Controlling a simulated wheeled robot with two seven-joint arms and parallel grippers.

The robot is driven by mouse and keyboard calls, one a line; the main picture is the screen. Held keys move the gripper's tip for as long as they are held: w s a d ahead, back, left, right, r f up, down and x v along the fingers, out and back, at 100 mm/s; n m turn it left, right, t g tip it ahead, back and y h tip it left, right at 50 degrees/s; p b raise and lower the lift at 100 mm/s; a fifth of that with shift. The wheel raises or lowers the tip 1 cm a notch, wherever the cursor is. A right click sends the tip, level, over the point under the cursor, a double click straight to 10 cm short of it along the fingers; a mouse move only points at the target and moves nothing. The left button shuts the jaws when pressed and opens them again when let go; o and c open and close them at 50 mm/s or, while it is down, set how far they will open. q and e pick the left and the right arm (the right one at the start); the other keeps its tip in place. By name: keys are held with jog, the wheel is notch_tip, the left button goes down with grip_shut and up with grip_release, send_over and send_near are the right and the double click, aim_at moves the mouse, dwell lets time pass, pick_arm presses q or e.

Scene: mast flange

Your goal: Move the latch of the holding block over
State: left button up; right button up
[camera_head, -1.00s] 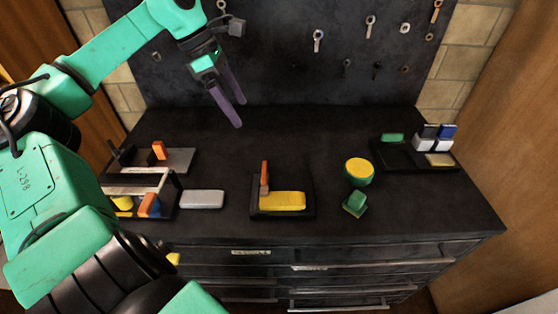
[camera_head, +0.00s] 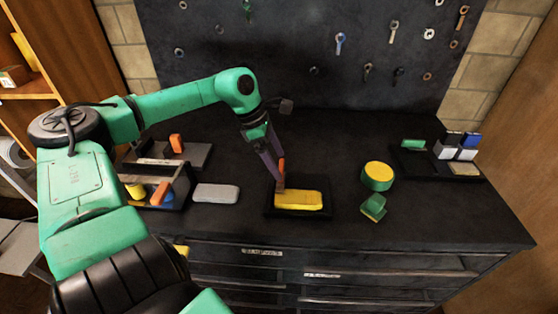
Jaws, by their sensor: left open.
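The holding block (camera_head: 269,208) is a dark tray near the middle front of the bench, with a yellow piece (camera_head: 299,200) lying in it. Its orange latch (camera_head: 281,172) stands upright at the left end of the yellow piece. My left gripper (camera_head: 276,174) reaches down at the latch, its purple fingers open and beside it. The fingers partly cover the latch, and I cannot tell whether they touch it. My right gripper is not in view.
A grey bar (camera_head: 216,193) lies left of the block. A dark fixture with orange and yellow parts (camera_head: 181,188) stands farther left. A yellow-topped green cylinder (camera_head: 378,175) and a green piece (camera_head: 373,207) stand right. A tray with several blocks (camera_head: 411,168) is at far right.

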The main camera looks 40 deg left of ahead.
pick_arm(q)
jog(key=shift+x, duration=0.8)
jog(key=c, duration=1.1)
jog(key=shift+o, duration=0.2)
